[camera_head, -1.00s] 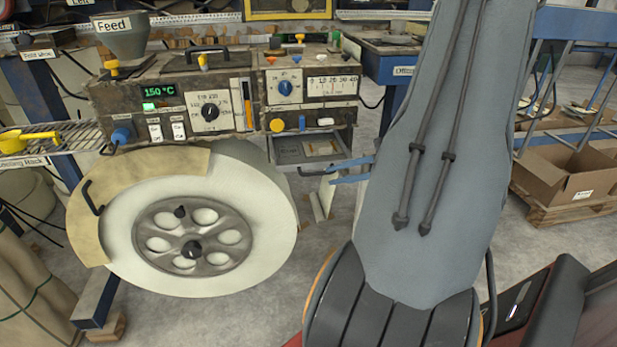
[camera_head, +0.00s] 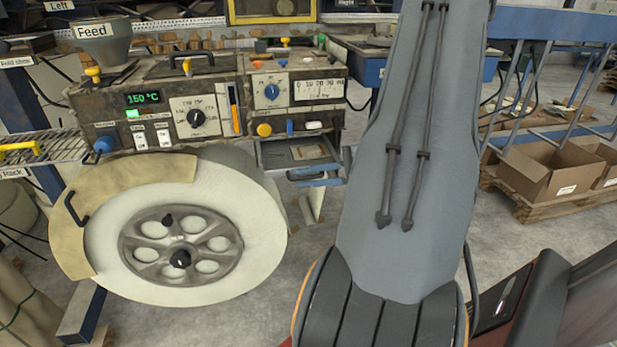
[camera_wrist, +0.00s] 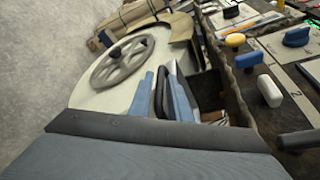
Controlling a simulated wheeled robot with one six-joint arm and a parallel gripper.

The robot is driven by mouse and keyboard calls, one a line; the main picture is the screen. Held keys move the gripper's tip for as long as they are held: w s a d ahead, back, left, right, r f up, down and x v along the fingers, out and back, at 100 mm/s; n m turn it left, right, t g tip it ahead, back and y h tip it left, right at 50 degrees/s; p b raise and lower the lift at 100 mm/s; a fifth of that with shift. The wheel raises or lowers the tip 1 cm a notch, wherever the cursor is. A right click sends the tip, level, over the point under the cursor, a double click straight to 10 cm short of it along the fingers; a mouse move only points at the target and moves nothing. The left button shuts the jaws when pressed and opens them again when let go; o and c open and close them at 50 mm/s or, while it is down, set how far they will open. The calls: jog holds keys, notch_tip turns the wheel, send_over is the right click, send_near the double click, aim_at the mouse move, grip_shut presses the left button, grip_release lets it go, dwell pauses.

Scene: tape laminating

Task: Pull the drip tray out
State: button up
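The drip tray (camera_head: 278,155) is a shallow grey metal tray in the slot under the right-hand control box of the machine, with a light patch inside. Its front handle is small and partly hidden by my gripper. My gripper (camera_head: 317,178) has blue fingers at the tray's front, one above the other in the head view. In the wrist view my gripper (camera_wrist: 162,97) shows its two fingers a little apart with a dark bar between them, seemingly the handle. I cannot tell whether the fingers touch it.
The large white roll (camera_head: 105,235) with its spoked hub is left of and below the tray. Knobs, including a yellow one (camera_head: 264,130), sit just above the tray slot. Cardboard boxes (camera_head: 545,170) on a pallet stand at the right. Grey floor lies open below the tray.

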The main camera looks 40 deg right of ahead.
jog(key=shift+c, duration=0.3)
grip_shut()
jog(key=s+a+p, duration=0.3)
jog(key=s+a, duration=0.4)
jog(key=s, duration=0.5)
jog(key=shift+s+a, duration=0.4)
jog(key=shift+o, duration=0.3)
grip_release()
